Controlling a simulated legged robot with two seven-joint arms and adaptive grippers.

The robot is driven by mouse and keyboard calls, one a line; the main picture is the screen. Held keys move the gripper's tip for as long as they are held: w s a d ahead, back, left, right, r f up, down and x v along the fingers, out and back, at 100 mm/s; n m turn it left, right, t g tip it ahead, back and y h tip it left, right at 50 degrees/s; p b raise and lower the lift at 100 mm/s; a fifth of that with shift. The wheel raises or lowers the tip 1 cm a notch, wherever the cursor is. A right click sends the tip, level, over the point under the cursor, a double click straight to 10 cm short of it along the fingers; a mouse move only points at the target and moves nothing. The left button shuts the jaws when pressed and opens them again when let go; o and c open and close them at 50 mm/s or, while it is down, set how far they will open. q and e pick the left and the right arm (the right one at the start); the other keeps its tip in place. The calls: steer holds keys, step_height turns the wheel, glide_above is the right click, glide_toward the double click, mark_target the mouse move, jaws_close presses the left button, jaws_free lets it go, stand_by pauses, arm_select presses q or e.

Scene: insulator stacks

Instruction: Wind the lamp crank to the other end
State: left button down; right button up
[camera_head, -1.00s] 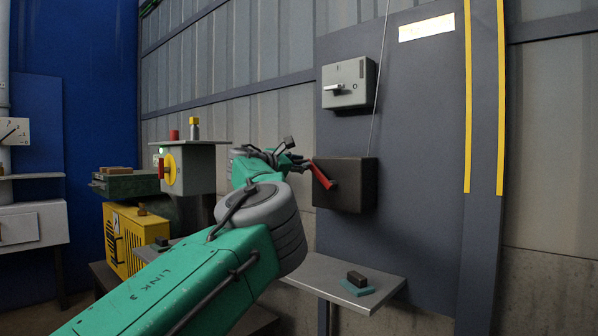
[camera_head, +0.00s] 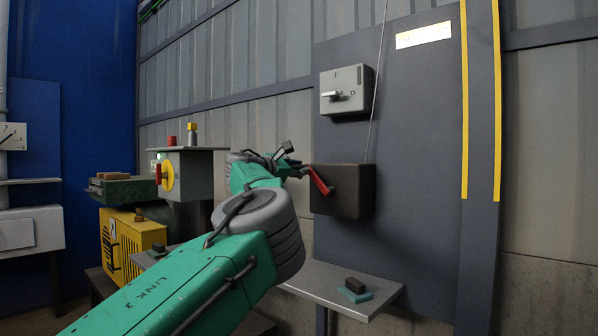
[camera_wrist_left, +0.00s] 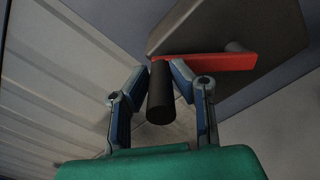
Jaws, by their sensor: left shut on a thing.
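The lamp crank is a dark box (camera_head: 345,193) on the grey panel with a red crank arm (camera_head: 319,180) on its left side. In the left wrist view the red arm (camera_wrist_left: 218,63) runs from a hub on the box (camera_wrist_left: 270,30) to a black cylindrical handle (camera_wrist_left: 160,95). My left gripper (camera_wrist_left: 160,82) is shut on that black handle, one finger on each side. In the head view my left gripper (camera_head: 299,169) is at the left end of the red arm, and the handle is largely hidden there. My right gripper is not in view.
A grey switch box (camera_head: 346,89) is above the crank box, and a thin cable (camera_head: 376,90) runs down the panel. A shelf (camera_head: 325,288) with a small dark block (camera_head: 355,286) is below. A grey box with a yellow-red knob (camera_head: 168,172) stands left of my arm.

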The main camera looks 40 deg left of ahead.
arm_select(q)
steer(key=shift+w+d, duration=0.1)
steer(key=shift+d, duration=0.2)
steer(key=c, duration=1.4)
jaws_free()
steer(key=shift+d+r, duration=0.1)
steer(key=shift+s, duration=0.35)
steer(key=s, duration=0.7)
steer(key=s+a, duration=0.1)
steer(key=s, duration=0.3)
steer(key=shift+s, duration=0.15)
